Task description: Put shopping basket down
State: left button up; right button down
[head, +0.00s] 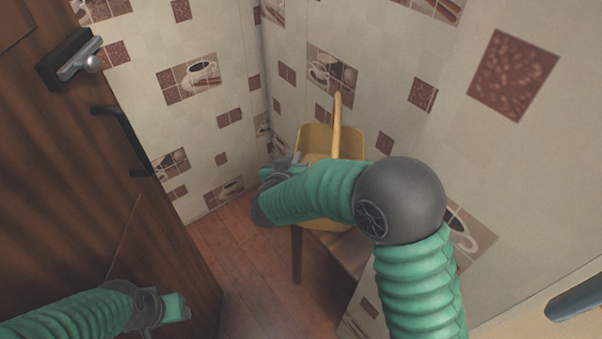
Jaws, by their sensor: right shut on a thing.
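The shopping basket (348,146) is yellow with a raised yellow handle. It is in the corner in the middle of the head view, over a small wooden stand (342,252). My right arm crosses in front of it and hides much of its body. My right gripper (284,170) is at the basket's left side, shut on it, though the fingers are mostly hidden. I cannot tell whether the basket's underside touches the stand. My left gripper (174,306) is low at the left, away from the basket, with nothing visible in it; its finger gap is unclear.
A dark wooden door (60,190) with a black handle (122,138) fills the left side. Patterned walls meet in a corner behind the basket. The wooden floor (245,250) between door and stand is clear. A blue-grey object (575,299) shows at the lower right edge.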

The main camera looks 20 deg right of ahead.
jog(key=shift+w+d+f+b, duration=0.25)
jog(key=shift+d+f+b, duration=0.25)
jog(key=shift+d+f, duration=0.15)
jog(key=shift+w+d+f+b, duration=0.25)
jog(key=shift+d+f+b, duration=0.25)
jog(key=shift+f, duration=0.15)
notch_tip(320, 180, down, 4)
jog(key=b, duration=0.2)
jog(key=shift+d+f+b, duration=0.15)
jog(key=shift+f+b, duration=0.1)
jog(key=shift+b, duration=0.15)
jog(key=shift+w, duration=0.1)
jog(key=shift+r, duration=0.2)
jog(key=c, duration=1.8)
grip_release()
jog(key=shift+f, duration=0.2)
jog(key=shift+o, duration=1.2)
jog(key=shift+r, duration=0.1)
